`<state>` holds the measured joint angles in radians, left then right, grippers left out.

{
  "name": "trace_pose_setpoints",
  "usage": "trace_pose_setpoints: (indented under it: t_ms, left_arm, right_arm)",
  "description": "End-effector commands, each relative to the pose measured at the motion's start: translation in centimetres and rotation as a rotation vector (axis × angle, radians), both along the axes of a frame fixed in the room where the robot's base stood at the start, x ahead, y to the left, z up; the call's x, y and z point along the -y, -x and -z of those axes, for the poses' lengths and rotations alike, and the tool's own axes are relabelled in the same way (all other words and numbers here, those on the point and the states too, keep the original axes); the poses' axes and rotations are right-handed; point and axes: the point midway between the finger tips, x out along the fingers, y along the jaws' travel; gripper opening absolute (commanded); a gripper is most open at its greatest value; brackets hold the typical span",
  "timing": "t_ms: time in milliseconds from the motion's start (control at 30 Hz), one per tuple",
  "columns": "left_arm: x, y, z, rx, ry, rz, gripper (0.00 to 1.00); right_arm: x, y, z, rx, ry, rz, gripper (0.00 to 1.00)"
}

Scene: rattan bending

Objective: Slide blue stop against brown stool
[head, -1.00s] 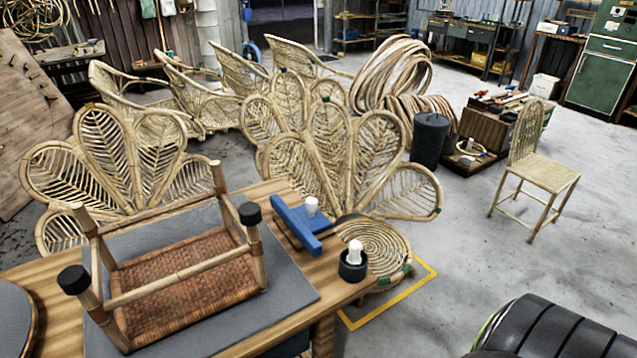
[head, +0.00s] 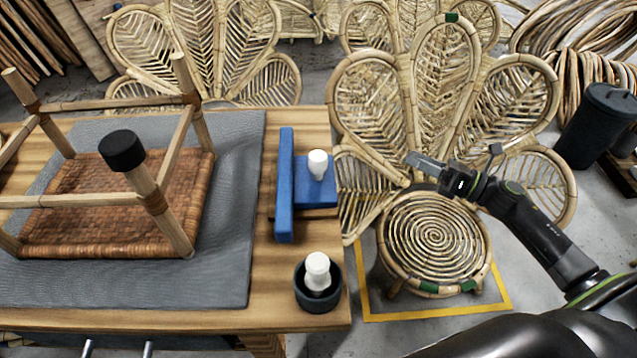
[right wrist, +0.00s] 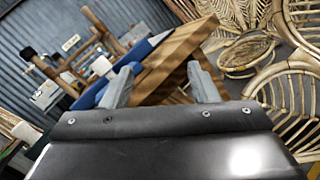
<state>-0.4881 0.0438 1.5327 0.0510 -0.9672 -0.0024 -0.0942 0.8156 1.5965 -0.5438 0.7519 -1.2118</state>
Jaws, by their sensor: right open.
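The brown stool (head: 120,205) lies upside down on a grey mat at the left of the table in the head view, legs up, one leg capped in black. The blue stop (head: 285,185) is a long upright bar with a flat plate and a white knob (head: 317,164). It stands right of the mat, apart from the stool. It also shows in the right wrist view (right wrist: 137,55). My right gripper (head: 412,163) is right of the stop, beyond the table edge, open and empty. Its two fingers (right wrist: 160,85) show apart in the right wrist view. My left gripper is not in view.
A black cup with a white knob (head: 317,272) stands at the table's front right corner. A round rattan seat (head: 435,240) with a fan-shaped back stands right of the table, inside a yellow floor outline (head: 440,314). A dark bin (head: 597,125) stands farther right.

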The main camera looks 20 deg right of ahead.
Motion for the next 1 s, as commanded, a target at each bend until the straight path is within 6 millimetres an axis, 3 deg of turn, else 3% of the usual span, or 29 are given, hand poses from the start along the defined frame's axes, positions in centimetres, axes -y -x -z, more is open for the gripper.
trace_pose_setpoints:
  t_ms: [100, 333, 567, 1000]
  left_arm:
    - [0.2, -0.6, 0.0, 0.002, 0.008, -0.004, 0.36]
    - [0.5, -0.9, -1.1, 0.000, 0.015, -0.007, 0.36]
    - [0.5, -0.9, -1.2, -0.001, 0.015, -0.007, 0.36]
    - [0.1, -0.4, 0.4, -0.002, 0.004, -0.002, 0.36]
  right_arm:
    - [-3.7, 2.2, -2.1, 0.224, 0.237, -0.206, 0.54]
    - [-6.5, 4.4, -3.8, 0.406, 0.409, -0.367, 0.54]
    - [-8.8, 3.5, -4.1, 0.414, 0.408, -0.369, 0.54]
    - [-15.0, 0.5, -4.2, 0.410, 0.404, -0.365, 0.54]
